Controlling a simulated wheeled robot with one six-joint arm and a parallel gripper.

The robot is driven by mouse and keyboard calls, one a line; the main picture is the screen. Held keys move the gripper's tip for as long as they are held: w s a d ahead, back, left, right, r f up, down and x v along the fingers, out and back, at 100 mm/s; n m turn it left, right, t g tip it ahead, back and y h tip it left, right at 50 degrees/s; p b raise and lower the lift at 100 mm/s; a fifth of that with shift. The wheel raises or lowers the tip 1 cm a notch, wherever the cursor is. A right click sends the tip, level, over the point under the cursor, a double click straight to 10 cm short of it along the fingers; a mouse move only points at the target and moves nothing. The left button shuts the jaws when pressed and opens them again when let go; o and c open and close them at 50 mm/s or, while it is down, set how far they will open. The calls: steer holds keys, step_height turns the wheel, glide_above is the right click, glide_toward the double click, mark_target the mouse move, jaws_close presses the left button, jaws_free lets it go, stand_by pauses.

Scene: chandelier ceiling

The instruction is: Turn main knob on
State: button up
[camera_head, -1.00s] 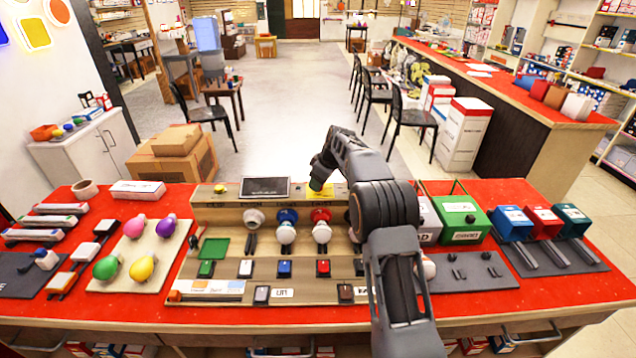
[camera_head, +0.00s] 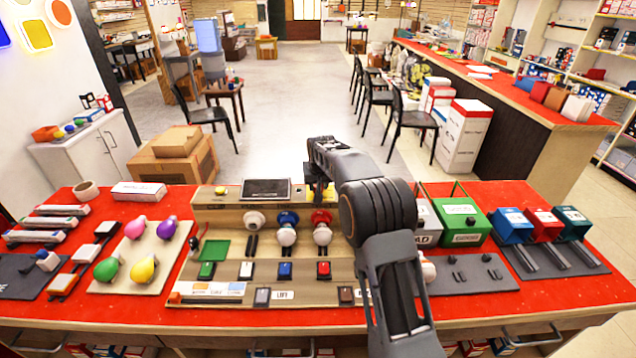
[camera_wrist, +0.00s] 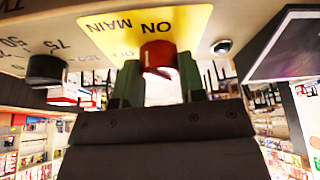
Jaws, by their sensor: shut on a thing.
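The main knob (camera_wrist: 157,56) is red and sits on a yellow plate (camera_wrist: 125,28) marked MAIN and ON in the wrist view. A partly hidden label shows beside the knob. My gripper (camera_wrist: 159,80) has one finger on each side of the knob and is shut on it. I cannot tell which mark the knob points to. In the head view my gripper (camera_head: 318,196) reaches the upper right of the wooden control panel (camera_head: 226,208), and the arm and gripper hide the knob and plate there.
A black dial (camera_wrist: 46,69) with numbers is left of the plate. A dark screen (camera_head: 266,189) is on the panel's top. Bulbs, switches and coloured boxes, such as a green box (camera_head: 462,221), crowd the red table (camera_head: 110,312).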

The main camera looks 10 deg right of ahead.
steer(key=m+h, duration=0.1)
steer(key=m, duration=0.1)
steer(key=m+h, duration=0.1)
steer(key=m, duration=0.2)
steer(key=shift+a+m+g, duration=0.1)
steer(key=shift+m+g, duration=0.2)
steer(key=shift+m, duration=0.3)
steer(key=o, duration=0.9)
steer(key=v, duration=1.3)
steer(key=shift+a+r, duration=0.25)
steer(key=shift+r, duration=0.2)
steer(key=shift+w, duration=0.1)
